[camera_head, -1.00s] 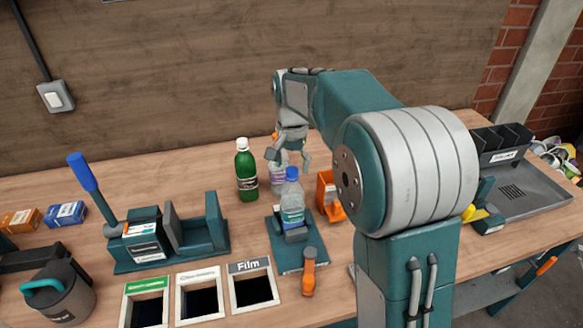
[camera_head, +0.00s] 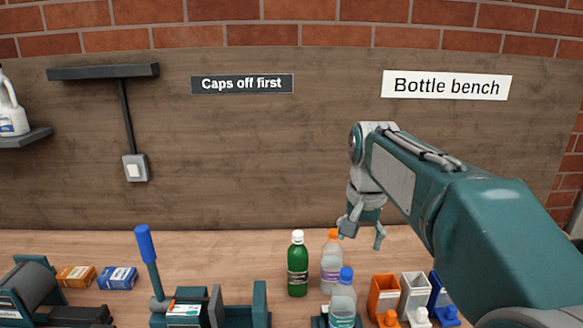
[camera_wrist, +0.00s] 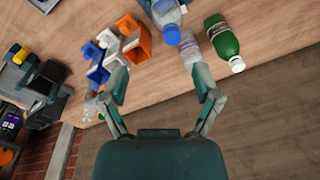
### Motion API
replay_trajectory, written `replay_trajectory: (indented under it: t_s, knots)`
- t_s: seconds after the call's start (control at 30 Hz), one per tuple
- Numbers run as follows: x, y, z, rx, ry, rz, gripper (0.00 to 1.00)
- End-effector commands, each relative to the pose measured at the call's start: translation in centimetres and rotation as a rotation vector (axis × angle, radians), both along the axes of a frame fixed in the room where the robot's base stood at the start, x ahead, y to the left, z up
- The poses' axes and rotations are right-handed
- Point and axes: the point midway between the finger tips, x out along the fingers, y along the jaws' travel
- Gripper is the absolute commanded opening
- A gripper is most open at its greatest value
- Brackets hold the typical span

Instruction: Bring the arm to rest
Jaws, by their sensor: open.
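My gripper (camera_head: 361,232) is open and empty, pointing down above the back of the bench, right of the orange-capped bottle. In the wrist view my gripper (camera_wrist: 160,103) has its two fingers spread apart with nothing between them. The orange-capped clear bottle (camera_head: 331,270) stands upright beside the green bottle (camera_head: 298,268). A blue-capped clear bottle (camera_head: 343,302) stands in front of them. In the wrist view the clear bottle (camera_wrist: 194,47) lies close to one fingertip in the picture; I cannot tell whether they touch.
Orange (camera_head: 383,297), white (camera_head: 414,295) and blue (camera_head: 439,292) small bins stand right of the bottles. A blue-handled press (camera_head: 147,252) and two small boxes (camera_head: 118,278) are at the left. The wall behind carries a "Bottle bench" sign (camera_head: 447,85). Bare bench shows behind the boxes.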

Motion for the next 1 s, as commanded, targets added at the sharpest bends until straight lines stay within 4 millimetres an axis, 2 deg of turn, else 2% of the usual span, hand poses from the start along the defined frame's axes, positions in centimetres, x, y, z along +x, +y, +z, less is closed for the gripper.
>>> replay_trajectory:
  t_s: [0.03, 0.37, 0.7, 0.83, 1.0]
  knots:
    - [-1.5, 0.0, 0.2, -0.003, -0.024, 0.025, 0.81]
    - [-9.9, -0.1, -0.9, -0.039, -0.166, 0.206, 0.81]
    - [-18.1, -0.1, -5.1, -0.103, -0.310, 0.386, 0.81]
    - [-20.3, -0.1, -7.0, -0.128, -0.352, 0.440, 0.81]
    - [-21.5, -0.1, -8.2, -0.145, -0.377, 0.474, 0.81]
